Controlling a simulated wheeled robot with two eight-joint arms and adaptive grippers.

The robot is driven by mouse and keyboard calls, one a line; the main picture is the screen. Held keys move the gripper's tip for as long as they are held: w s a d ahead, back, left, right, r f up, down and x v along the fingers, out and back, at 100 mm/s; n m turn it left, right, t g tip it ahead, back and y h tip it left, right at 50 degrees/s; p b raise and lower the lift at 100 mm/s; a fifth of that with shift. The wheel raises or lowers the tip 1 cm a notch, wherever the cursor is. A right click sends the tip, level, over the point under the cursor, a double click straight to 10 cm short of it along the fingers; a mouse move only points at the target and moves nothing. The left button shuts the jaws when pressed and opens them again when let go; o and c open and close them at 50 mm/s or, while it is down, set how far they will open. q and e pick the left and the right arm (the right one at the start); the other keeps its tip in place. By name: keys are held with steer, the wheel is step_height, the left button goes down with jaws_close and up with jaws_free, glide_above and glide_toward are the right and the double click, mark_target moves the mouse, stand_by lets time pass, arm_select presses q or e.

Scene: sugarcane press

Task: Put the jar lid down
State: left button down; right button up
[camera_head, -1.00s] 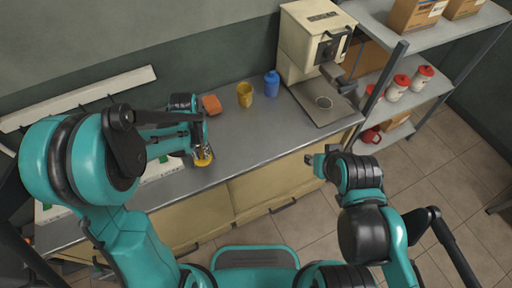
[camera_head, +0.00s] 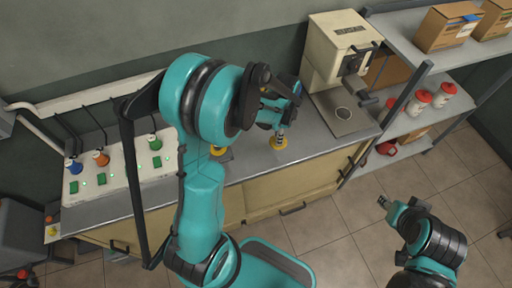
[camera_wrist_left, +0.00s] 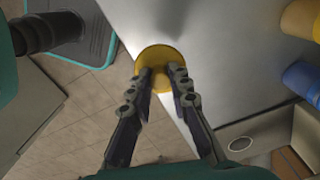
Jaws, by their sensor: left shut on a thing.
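The yellow round jar lid (camera_head: 278,143) is held in my left gripper (camera_head: 281,132), near the front edge of the grey counter (camera_head: 312,150). In the left wrist view the lid (camera_wrist_left: 157,56) sits between the two fingertips (camera_wrist_left: 162,78), and overlaps the counter's edge in the picture. I cannot tell whether it touches the counter. Another yellow piece (camera_head: 219,153) shows on the counter to the left, partly behind my arm; I cannot tell what it is. My right gripper (camera_head: 383,202) is over the floor, away from the counter; its jaws are too small to read.
A cream press machine (camera_head: 340,55) stands at the counter's right end. A shelf (camera_head: 405,40) with boxes and red-capped jars (camera_head: 418,101) is at the right. The wrist view shows a yellow (camera_wrist_left: 301,18) and a blue object (camera_wrist_left: 303,80).

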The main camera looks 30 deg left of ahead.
arm_select(q)
steer(key=s+a+f, duration=0.1)
steer(key=a, duration=0.1)
steer(key=s+a+f+b, duration=0.1)
steer(key=a+f, duration=0.1)
steer(key=a, duration=0.1)
steer(key=a+f, duration=0.2)
steer(key=a, duration=0.1)
steer(key=shift+s+f+b, duration=0.2)
steer(key=shift+s+b, duration=0.2)
steer(key=shift+a+f+b, duration=0.1)
steer(key=shift+f+b, duration=0.65)
steer(key=shift+f, duration=1.2)
steer(key=shift+f, duration=0.1)
steer(key=c, duration=1.4)
jaws_free()
